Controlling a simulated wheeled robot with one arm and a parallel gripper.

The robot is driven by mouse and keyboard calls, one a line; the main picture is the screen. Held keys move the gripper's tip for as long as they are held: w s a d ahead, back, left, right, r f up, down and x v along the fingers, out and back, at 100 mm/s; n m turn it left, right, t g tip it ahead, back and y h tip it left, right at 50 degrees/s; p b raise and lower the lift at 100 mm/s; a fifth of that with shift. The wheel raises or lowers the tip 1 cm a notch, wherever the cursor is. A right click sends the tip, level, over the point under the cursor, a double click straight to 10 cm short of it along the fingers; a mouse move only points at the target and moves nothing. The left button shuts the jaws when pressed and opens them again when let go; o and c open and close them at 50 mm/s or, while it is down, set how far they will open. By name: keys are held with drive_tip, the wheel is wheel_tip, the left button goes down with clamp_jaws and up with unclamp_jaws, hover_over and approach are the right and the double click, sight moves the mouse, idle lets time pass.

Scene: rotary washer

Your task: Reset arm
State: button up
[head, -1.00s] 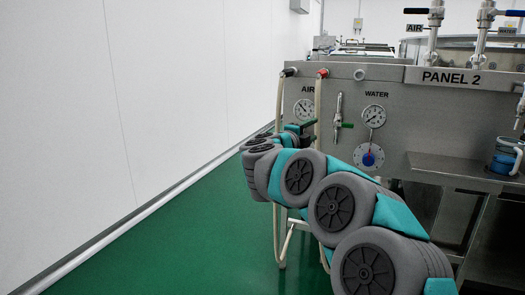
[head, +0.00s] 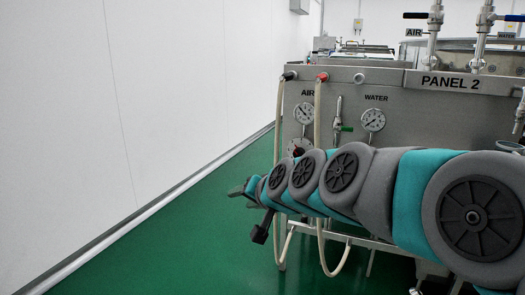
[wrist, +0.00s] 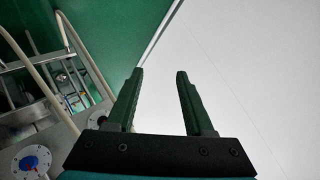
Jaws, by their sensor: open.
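My arm stretches across the head view from the lower right toward the left, in front of the steel machine panel marked PANEL 2 (head: 430,110). My gripper (head: 238,190) is at its far end, left of the panel and over the green floor. In the wrist view my gripper (wrist: 160,95) shows two dark green fingers spread apart with nothing between them. The arm hides the lower part of the panel, and only part of the gripper shows in the head view.
Two pale hoses (head: 279,130) hang at the panel's left edge, close to the arm. AIR and WATER gauges (head: 373,120) are on the panel. A white wall (head: 120,110) stands at the left. The green floor (head: 185,235) between wall and machine is clear.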

drive_tip(key=s+d+f+g+h, duration=0.2)
drive_tip(key=s+d+f+g, duration=0.2)
drive_tip(key=s, duration=0.8)
drive_tip(key=s+d+f+n+g+h, duration=0.1)
drive_tip(key=s+d+f+g+h, duration=0.1)
drive_tip(key=s+d+f, duration=0.5)
drive_tip(key=s+d+f+n+g+h, duration=0.1)
drive_tip(key=s+d+f+g, duration=0.4)
drive_tip(key=s, duration=1.2)
drive_tip(key=d+f+h, duration=0.1)
drive_tip(key=d, duration=0.2)
drive_tip(key=shift+s+d+f+g+p, duration=0.15)
drive_tip(key=shift+f+g+p, duration=0.15)
drive_tip(key=shift+f+p, duration=0.1)
